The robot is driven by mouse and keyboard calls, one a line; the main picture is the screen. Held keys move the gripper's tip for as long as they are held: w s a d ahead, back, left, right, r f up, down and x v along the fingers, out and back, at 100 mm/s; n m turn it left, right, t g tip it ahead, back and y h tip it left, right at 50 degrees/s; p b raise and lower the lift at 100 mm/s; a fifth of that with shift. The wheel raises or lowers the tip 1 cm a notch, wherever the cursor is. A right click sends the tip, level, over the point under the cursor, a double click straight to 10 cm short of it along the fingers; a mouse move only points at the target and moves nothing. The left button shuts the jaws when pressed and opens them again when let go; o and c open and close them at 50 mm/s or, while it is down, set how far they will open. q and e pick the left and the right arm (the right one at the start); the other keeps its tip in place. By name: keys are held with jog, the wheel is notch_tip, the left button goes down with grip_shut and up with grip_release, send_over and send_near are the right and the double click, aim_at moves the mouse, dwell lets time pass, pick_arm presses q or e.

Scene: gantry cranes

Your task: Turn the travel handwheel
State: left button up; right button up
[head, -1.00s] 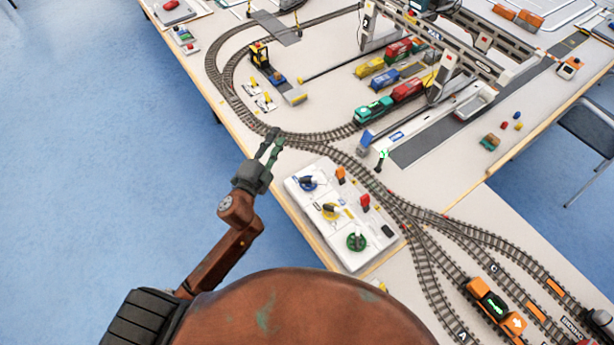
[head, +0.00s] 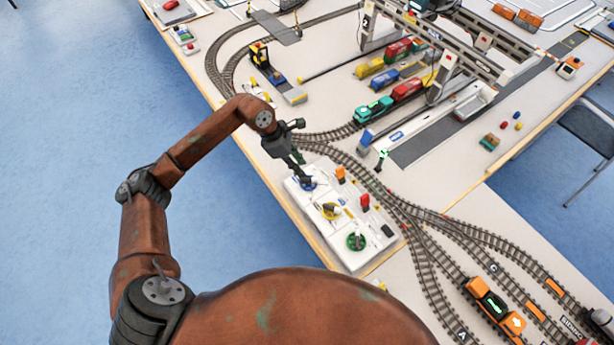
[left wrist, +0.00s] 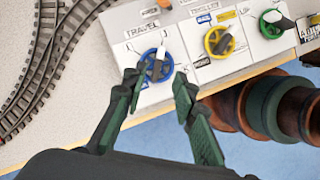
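The travel handwheel (left wrist: 148,72) is a blue wheel with a dark and white handle, under the "TRAVEL" label on the white control panel (left wrist: 161,91). In the head view the blue wheel (head: 309,185) is partly hidden by my left gripper (head: 303,178). My left gripper (left wrist: 157,82) is open, its two green fingers apart on either side of the blue wheel's near part, pointing down at it. Nothing is held. I cannot tell whether the fingers touch the wheel. My right gripper is not in view.
A yellow handwheel (left wrist: 221,41) and a green handwheel (left wrist: 272,22) sit along the same panel. An orange knob (head: 341,174) and a red knob (head: 365,201) stand at its far side. Model track (head: 424,238) curves close behind the panel. The table edge is near.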

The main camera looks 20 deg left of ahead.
aim_at(309, 179)
pick_arm(q)
jog(key=x, duration=0.7)
jog(key=shift+a+f, duration=0.15)
jog(key=shift+f, duration=0.3)
jog(key=shift+c, duration=0.7)
grip_shut()
